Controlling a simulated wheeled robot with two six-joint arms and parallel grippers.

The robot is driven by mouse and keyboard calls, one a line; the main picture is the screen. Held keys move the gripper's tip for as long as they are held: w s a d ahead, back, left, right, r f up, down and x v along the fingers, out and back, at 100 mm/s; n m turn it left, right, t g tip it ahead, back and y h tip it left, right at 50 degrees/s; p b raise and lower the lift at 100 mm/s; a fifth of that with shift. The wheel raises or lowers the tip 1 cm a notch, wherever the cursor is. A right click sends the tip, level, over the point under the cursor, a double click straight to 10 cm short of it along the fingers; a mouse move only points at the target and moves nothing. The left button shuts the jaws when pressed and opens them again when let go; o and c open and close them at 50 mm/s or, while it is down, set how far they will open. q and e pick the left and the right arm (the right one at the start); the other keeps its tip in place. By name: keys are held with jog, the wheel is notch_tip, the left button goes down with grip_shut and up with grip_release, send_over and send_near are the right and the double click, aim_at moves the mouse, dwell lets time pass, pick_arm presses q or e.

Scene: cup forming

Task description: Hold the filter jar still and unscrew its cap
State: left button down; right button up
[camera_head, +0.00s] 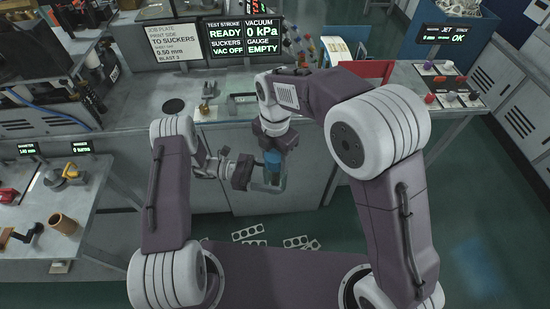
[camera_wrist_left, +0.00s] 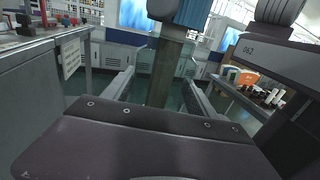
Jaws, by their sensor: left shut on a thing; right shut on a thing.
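The filter jar (camera_head: 275,186) is a clear vessel in front of the bench, with a blue cap (camera_head: 272,158) at its top. My left gripper (camera_head: 255,175) comes from the left and is shut on the jar's side. My right gripper (camera_head: 273,150) reaches down from above and is shut on the cap. In the left wrist view, a dark upright core (camera_wrist_left: 160,75) shows between the left fingers, and a ribbed blue part, apparently the cap (camera_wrist_left: 193,12), is above it. The clear wall is hard to make out there. Whether the cap has turned or lifted cannot be told.
The grey bench (camera_head: 310,160) stands just behind the jar. A side table (camera_head: 38,195) at left carries a brown cup (camera_head: 63,224) and small tools. Perforated pale plates (camera_head: 248,232) are low in front. The floor (camera_head: 485,215) at right is clear.

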aim_at(276, 154)
jog(key=shift+r, duration=0.2)
pick_arm(q)
jog(key=shift+r, duration=0.1)
pick_arm(e)
jog(key=shift+r, duration=1.95)
jog(key=shift+d+f, duration=0.1)
